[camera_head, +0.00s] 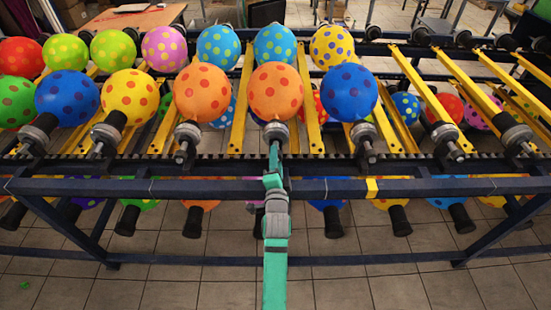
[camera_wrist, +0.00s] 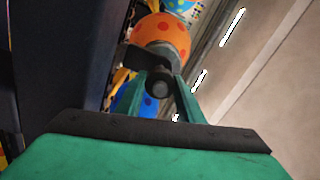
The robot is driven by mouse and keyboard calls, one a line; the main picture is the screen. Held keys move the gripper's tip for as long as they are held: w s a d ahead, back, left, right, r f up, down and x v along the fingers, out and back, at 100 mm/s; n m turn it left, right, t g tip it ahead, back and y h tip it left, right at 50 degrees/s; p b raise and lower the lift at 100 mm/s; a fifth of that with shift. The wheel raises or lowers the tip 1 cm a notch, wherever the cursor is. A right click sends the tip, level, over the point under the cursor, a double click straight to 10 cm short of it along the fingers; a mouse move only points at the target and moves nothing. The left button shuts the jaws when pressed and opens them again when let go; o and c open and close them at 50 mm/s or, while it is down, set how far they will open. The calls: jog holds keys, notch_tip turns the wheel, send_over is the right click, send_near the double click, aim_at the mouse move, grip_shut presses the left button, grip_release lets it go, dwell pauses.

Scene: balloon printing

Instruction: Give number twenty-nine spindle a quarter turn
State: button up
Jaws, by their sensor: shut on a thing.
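My green arm reaches up from the bottom of the head view to a spindle (camera_head: 276,131) carrying an orange balloon with red dots (camera_head: 275,91). My gripper (camera_head: 275,152) is shut on the end of this spindle. In the wrist view, the round dark spindle end (camera_wrist: 160,84) sits between the two green fingers of my gripper (camera_wrist: 162,90). The orange balloon (camera_wrist: 162,34) shows just behind it. No number is readable on any spindle, so I cannot tell which is twenty-nine.
A similar spindle (camera_head: 187,140) with an orange balloon stands to the left. Another spindle (camera_head: 363,140) with a blue balloon (camera_head: 349,92) stands to the right. A dark blue rail (camera_head: 440,187) crosses in front. Yellow bars (camera_head: 420,90) run between the spindles.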

jog(key=shift+m, duration=0.5)
jog(key=o, duration=1.1)
jog(key=s, duration=1.1)
jog(key=shift+w, duration=0.2)
